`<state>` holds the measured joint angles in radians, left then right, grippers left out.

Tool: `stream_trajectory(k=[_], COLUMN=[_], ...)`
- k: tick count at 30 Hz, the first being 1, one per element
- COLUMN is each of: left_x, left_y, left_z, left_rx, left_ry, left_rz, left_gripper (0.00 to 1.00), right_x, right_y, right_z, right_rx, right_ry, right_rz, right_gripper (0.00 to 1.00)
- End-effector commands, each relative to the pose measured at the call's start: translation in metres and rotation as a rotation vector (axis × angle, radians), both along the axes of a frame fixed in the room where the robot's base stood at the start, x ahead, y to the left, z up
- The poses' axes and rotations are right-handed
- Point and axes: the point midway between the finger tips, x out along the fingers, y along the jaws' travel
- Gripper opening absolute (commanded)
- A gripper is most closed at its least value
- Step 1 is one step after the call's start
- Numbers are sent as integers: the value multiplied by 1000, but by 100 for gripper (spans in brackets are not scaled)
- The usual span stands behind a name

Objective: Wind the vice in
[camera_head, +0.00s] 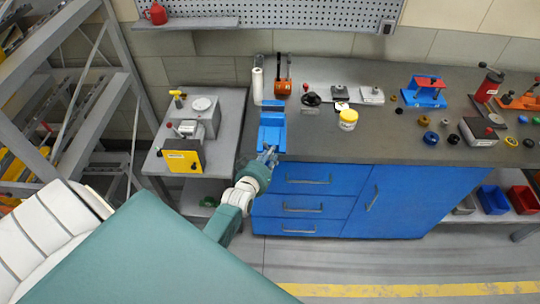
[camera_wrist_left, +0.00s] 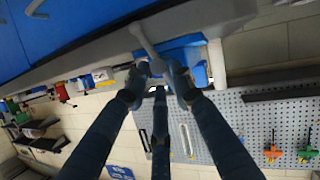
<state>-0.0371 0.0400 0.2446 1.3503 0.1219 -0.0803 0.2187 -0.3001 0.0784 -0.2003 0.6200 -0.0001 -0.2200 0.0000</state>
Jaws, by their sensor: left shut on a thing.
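The blue vice (camera_head: 271,132) stands at the left front edge of the grey workbench. It also shows in the left wrist view (camera_wrist_left: 190,57), partly hidden behind the fingers. A grey vice handle (camera_wrist_left: 144,37) crosses in front of the vice in the wrist view. My left gripper (camera_head: 269,156) is at the vice's front, at the bench edge. In the wrist view its dark fingers (camera_wrist_left: 160,76) are closed around part of the handle. The exact contact is small and partly hidden. My right gripper is not in view.
An orange tool (camera_head: 283,87) and a white roll (camera_head: 257,85) stand behind the vice. Blue drawers (camera_head: 302,205) are below the bench. A side table (camera_head: 226,125) holds a grey machine at left.

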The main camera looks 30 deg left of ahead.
Motion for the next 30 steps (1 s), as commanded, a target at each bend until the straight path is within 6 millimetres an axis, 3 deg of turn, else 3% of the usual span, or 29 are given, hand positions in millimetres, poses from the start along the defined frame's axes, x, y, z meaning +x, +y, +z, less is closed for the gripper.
stream_trajectory(k=[1,9,10,12,24,30], left_x=[3,4,4,3,-1,-22], left_y=[7,7,8,7,2,-3], left_z=[10,10,10,10,3,9], left_rx=[12,12,12,10,3,2], left_ry=[-19,-20,-20,-19,-6,-4], left_rz=[7,7,7,7,2,3], left_gripper=[0,0,28,40,40,40], right_x=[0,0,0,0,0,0], right_y=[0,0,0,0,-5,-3], right_z=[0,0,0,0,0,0], right_rx=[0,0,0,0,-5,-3], right_ry=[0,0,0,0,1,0], right_rz=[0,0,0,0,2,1], right_gripper=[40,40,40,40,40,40])
